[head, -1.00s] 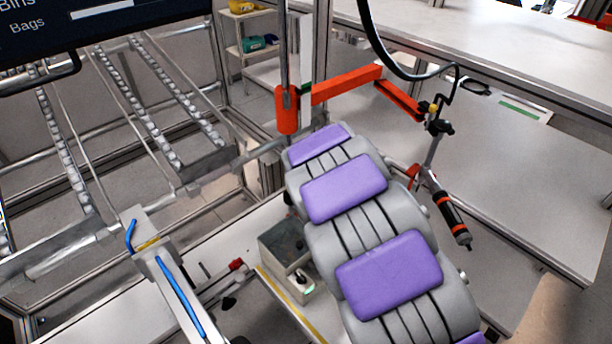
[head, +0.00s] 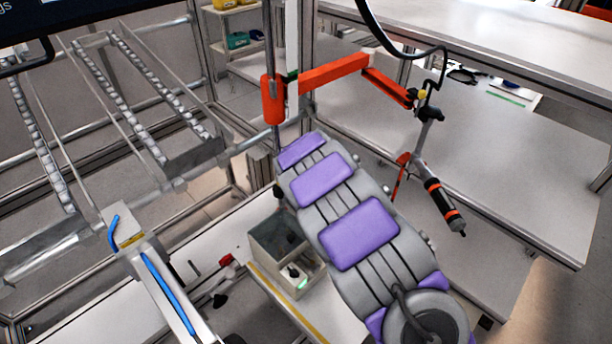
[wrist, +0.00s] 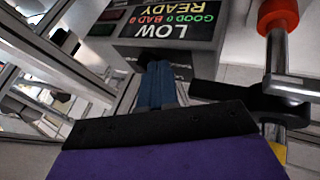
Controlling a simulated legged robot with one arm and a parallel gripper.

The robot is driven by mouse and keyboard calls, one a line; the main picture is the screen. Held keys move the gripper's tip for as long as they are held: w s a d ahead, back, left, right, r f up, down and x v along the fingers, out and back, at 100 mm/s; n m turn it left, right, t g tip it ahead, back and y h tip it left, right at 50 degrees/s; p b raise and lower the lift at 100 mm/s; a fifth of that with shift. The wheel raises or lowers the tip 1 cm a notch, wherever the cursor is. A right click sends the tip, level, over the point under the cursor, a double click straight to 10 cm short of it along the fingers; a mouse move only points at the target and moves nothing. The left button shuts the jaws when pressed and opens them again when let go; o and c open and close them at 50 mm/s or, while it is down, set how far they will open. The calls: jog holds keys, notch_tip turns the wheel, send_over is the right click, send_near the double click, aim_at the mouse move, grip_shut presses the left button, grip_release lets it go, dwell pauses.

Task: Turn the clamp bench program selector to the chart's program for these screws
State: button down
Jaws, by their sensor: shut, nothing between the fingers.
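In the wrist view my gripper (wrist: 157,72) is shut, its blue fingers together with nothing between them. The fingertips point at a dark box under an upside-down display (wrist: 172,30) reading "LOW", "READY", "GOOD 0" and "BAD 0". I cannot tell whether they touch it. In the head view my grey and purple arm hides the gripper. A grey box (head: 278,240) beside the arm carries a small dark knob (head: 292,271) and a green light; I cannot tell whether this is the program selector. No chart is readable; only a corner of a dark screen (head: 20,22) shows.
A red-orange jointed arm (head: 335,72) on a post stands behind my arm, with a black and orange tool (head: 444,205) hanging right. A fixture with a blue hose (head: 165,290) is at left. Roller rails (head: 130,100) fill the left; a white bench (head: 510,150) lies right.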

jog(key=shift+w+d+r+p, duration=0.15)
jog(key=shift+d+p, duration=0.25)
jog(key=shift+p, duration=0.1)
jog(key=shift+w+d+r+p, duration=0.15)
jog(key=shift+d+p, duration=0.25)
jog(key=shift+p, duration=0.05)
jog(key=shift+f+p, duration=0.15)
jog(key=shift+p, duration=0.4)
jog(key=shift+w+d+f, duration=0.1)
jog(key=shift+d, duration=0.15)
jog(key=shift+d+p, duration=0.25)
jog(key=shift+p, duration=0.1)
